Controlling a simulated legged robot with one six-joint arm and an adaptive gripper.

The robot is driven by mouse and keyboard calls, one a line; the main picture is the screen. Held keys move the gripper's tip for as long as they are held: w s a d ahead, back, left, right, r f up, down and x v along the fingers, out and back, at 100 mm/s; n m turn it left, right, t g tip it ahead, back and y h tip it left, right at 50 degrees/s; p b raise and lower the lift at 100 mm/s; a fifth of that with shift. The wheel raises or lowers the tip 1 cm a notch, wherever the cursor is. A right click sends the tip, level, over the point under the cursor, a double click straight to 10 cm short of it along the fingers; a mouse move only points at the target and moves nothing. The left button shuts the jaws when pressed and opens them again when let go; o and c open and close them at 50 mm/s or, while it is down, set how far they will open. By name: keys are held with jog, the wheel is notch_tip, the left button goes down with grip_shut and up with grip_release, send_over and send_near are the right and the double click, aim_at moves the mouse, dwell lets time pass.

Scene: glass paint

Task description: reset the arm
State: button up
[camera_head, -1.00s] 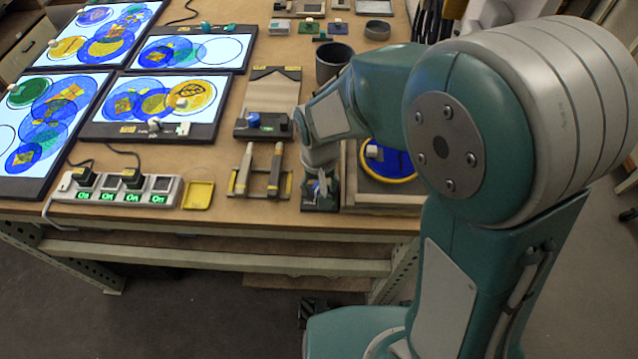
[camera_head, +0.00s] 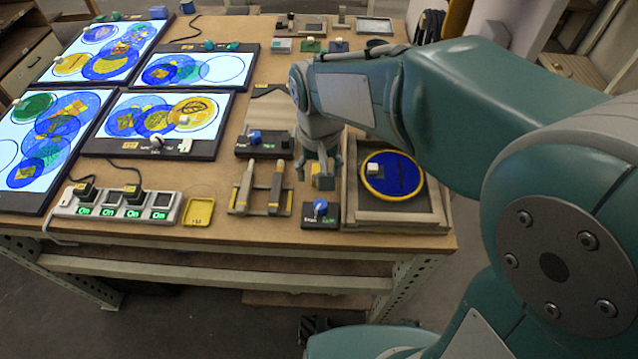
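My arm reaches in from the right over the table (camera_head: 225,228). My gripper (camera_head: 318,176) points down with its fingers apart, between the wooden tool rack and the framed tray. It appears empty. A small yellow and grey piece (camera_head: 323,182) shows between and just below the fingers; I cannot tell whether they touch it. A dark switch box with a blue knob (camera_head: 320,208) stands just in front of the gripper, clear of it.
The tray (camera_head: 390,217) holds a blue disc with a yellow rim (camera_head: 397,181). A power strip (camera_head: 112,205), a yellow dish (camera_head: 199,211) and the tool rack (camera_head: 242,204) line the front. Lit panels (camera_head: 160,125) fill the left. A control box (camera_head: 265,143) sits behind the rack.

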jog(key=shift+r, duration=0.4)
jog(key=s+d+r+m+t, duration=0.1)
jog(key=s+d+r+t, duration=0.1)
jog(key=s+d+r, duration=0.2)
jog(key=s+d+r+m+t, duration=0.1)
jog(key=s+d+r+t, duration=0.2)
jog(key=s+d, duration=0.4)
jog(key=d, duration=0.6)
jog(key=shift+s+d+r+t, duration=0.2)
jog(key=shift+s+r+t, duration=0.1)
jog(key=shift+s+r, duration=0.1)
